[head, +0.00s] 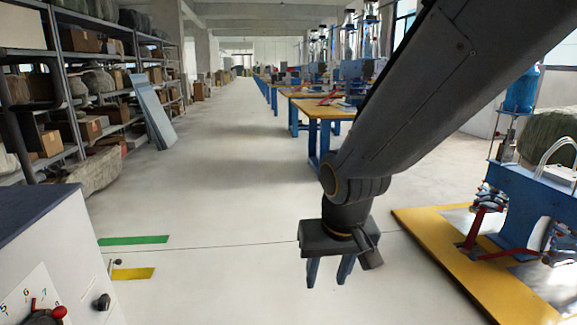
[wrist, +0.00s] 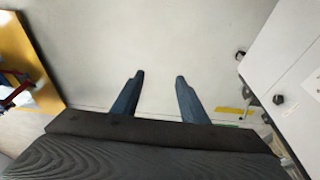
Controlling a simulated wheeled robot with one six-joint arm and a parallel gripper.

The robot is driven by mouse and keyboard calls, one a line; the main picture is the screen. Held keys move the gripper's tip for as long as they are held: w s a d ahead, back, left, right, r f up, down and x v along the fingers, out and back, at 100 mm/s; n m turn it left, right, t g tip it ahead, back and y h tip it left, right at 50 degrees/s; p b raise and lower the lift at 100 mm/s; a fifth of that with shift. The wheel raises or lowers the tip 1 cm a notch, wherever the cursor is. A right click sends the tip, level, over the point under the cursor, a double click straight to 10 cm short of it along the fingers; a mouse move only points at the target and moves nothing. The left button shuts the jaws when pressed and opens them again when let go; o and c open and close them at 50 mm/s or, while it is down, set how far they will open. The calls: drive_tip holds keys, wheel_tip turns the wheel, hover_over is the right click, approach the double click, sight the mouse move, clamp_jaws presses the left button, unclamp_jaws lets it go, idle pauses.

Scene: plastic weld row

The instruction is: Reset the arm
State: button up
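My gripper (head: 329,272) hangs from my arm, pointing down over bare floor in the head view. In the wrist view my gripper (wrist: 158,76) shows two blue fingers set apart with only pale floor between them. It is open and holds nothing. My arm comes in from the upper right of the head view and bends down at the wrist joint.
A yellow-topped workbench (head: 440,250) with a blue machine (head: 530,205) stands to the right. A white cabinet (head: 55,255) with knobs stands at lower left. Loaded shelves (head: 75,55) line the left wall. The aisle floor (head: 220,150) between is clear.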

drive_tip(key=s+d+r+g, duration=0.1)
drive_tip(key=s+d+g, duration=0.1)
drive_tip(key=s, duration=0.4)
drive_tip(key=s+d+r+g, duration=0.1)
drive_tip(key=s+d+r, duration=0.1)
drive_tip(key=s, duration=0.4)
drive_tip(key=d+r+m+p, duration=0.1)
drive_tip(key=d+r+p, duration=0.5)
drive_tip(key=p, duration=0.8)
drive_tip(key=shift+w+d+r+m+h+p, duration=0.2)
drive_tip(key=shift+d+m+h+p, duration=0.15)
drive_tip(key=shift+d, duration=0.55)
